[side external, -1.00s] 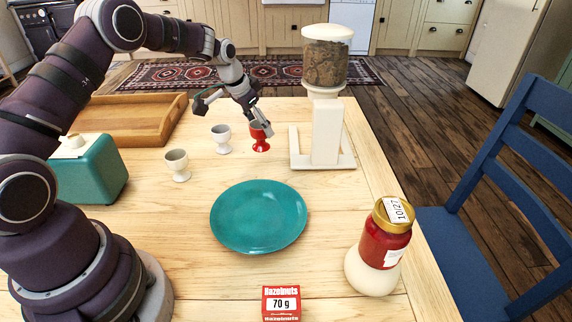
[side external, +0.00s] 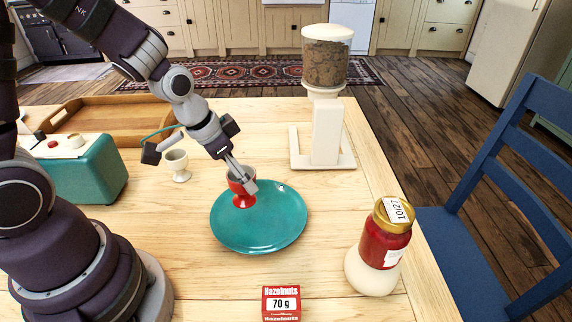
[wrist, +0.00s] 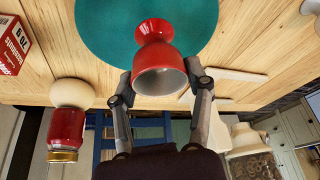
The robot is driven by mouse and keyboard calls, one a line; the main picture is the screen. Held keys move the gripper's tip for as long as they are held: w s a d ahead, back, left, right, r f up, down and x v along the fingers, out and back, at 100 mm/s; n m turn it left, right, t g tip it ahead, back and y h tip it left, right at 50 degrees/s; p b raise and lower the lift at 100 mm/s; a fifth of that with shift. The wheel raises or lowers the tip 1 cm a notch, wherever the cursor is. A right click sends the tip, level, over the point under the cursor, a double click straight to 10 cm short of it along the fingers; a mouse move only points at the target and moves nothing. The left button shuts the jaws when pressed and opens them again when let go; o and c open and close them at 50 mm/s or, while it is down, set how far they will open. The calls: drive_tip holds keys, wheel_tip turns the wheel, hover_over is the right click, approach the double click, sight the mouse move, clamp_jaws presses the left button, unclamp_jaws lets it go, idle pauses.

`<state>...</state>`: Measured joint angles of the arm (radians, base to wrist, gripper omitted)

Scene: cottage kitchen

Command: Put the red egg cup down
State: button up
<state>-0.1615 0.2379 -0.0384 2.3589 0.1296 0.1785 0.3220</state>
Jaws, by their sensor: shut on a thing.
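My gripper (side external: 241,182) is shut on the red egg cup (side external: 243,197), with a finger on each side of its bowl. The cup is upright over the upper left part of the teal plate (side external: 262,225); I cannot tell whether its foot touches the plate. In the wrist view the cup (wrist: 158,55) sits between my fingertips (wrist: 161,78), its hollow facing the camera and its foot toward the plate (wrist: 95,30).
A pale egg cup (side external: 177,160) stands left of my gripper. A teal toaster (side external: 95,180) and wooden tray (side external: 125,115) are at the left. A dispenser (side external: 326,135) stands behind the plate, a red jar (side external: 385,235) right, a hazelnuts box (side external: 281,302) in front.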

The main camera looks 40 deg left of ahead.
drive_tip(key=d+m, duration=0.1)
drive_tip(key=d, duration=0.6)
drive_tip(key=shift+m+h, duration=0.4)
drive_tip(key=w+d, duration=0.1)
drive_tip(key=w, duration=0.3)
drive_tip(key=w+d+f, duration=0.1)
drive_tip(key=w+d, duration=0.1)
drive_tip(key=w, duration=0.3)
drive_tip(key=w+d, duration=0.1)
drive_tip(key=w, duration=0.4)
drive_tip(key=shift+w+d+f, duration=0.15)
drive_tip(key=shift+w+f, duration=0.05)
drive_tip(key=shift+f, duration=1.75)
drive_tip(key=o, duration=1.2)
drive_tip(key=shift+f, duration=0.15)
